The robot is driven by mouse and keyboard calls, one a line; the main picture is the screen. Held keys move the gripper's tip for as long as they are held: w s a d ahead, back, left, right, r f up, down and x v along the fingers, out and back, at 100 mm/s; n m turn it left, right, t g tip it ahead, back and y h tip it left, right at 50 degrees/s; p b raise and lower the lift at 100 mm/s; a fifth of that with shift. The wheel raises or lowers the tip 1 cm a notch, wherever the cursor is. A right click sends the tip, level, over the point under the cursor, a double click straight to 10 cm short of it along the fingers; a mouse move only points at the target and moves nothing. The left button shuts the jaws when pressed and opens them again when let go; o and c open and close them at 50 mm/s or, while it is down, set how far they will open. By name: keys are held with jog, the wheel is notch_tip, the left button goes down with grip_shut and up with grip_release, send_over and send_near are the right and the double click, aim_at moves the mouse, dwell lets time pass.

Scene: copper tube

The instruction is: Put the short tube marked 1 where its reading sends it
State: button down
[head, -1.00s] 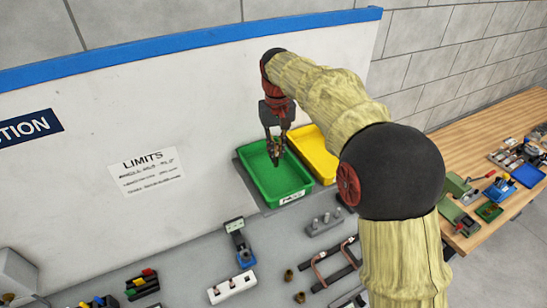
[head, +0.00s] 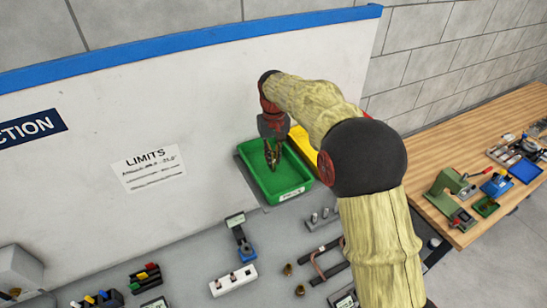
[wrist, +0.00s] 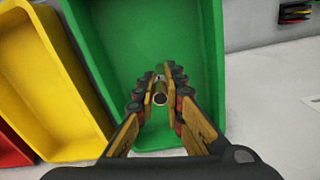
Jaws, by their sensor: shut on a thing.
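My gripper (head: 272,153) points down over the green tray (head: 291,183). In the wrist view my gripper (wrist: 160,92) is shut on a small tube (wrist: 160,98), seen end-on between the fingertips. The tube looks short with a dark round end; no mark on it can be read. The green tray also fills the middle of the wrist view (wrist: 140,35). Its label (head: 291,194) is on the front rim and too small to read surely. I cannot tell whether the tube is above the tray floor or touching it.
A yellow tray (head: 303,139) stands beside the green one, with a red tray (wrist: 10,148) beyond it in the wrist view. A LIMITS sheet (head: 153,168) hangs on the white board behind. Gauges, a white block (head: 233,280) and small fittings lie on the grey bench in front.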

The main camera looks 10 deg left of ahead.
jog(key=c, duration=1.9)
grip_release()
notch_tip(320, 180, up, 12)
jog(key=shift+f+b, duration=0.1)
jog(key=shift+b, duration=0.75)
jog(key=shift+d+r, duration=0.1)
jog(key=shift+r, duration=0.1)
